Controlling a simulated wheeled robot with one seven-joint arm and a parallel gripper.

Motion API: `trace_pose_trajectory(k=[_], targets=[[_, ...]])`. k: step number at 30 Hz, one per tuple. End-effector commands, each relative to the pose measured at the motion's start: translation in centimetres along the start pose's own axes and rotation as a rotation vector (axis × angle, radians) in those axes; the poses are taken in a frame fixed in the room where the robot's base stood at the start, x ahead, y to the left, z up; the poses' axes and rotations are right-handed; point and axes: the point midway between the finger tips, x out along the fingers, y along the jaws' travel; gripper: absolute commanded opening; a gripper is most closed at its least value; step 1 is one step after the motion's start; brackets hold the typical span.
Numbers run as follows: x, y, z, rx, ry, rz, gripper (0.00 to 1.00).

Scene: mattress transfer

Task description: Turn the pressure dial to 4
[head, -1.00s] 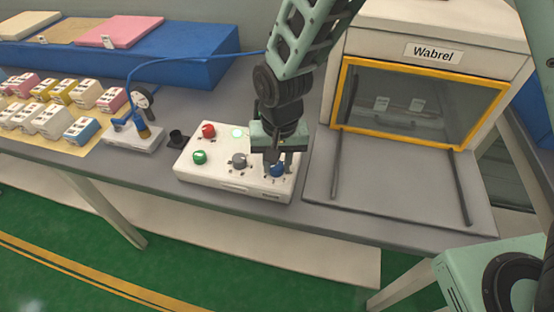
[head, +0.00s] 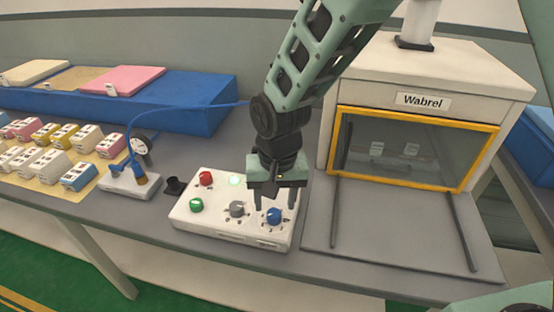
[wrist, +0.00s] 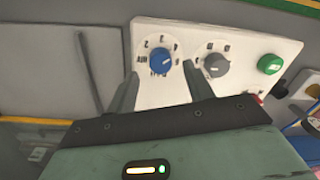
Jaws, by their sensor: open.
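The white control box (head: 215,222) stands on the grey bench and carries a blue dial (head: 274,215) and a grey dial (head: 237,208). In the wrist view, the blue dial (wrist: 162,61) has numbers and small lettering around it. The grey dial (wrist: 216,65) also has marks around it. I cannot tell for certain which is the pressure dial, or read the blue pointer's exact setting. My gripper (head: 273,204) is open and empty, pointing down at the blue dial. In the wrist view, the fingers (wrist: 160,76) lie to either side just below the dial, apparently not gripping it.

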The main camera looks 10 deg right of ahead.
Motion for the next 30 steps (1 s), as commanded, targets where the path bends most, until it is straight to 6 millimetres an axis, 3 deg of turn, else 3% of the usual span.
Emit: trace_pose_trajectory(k=[6, 15, 21, 30], targets=[[-5.3, -0.1, -0.1, 0.000, 0.007, -0.005, 0.52], [-11.5, 0.0, -0.1, 0.001, 0.005, -0.004, 0.52], [-13.5, 0.0, 0.0, 0.000, 0.003, -0.002, 0.52], [-13.8, 0.0, 0.0, 0.000, 0.002, -0.001, 0.52]])
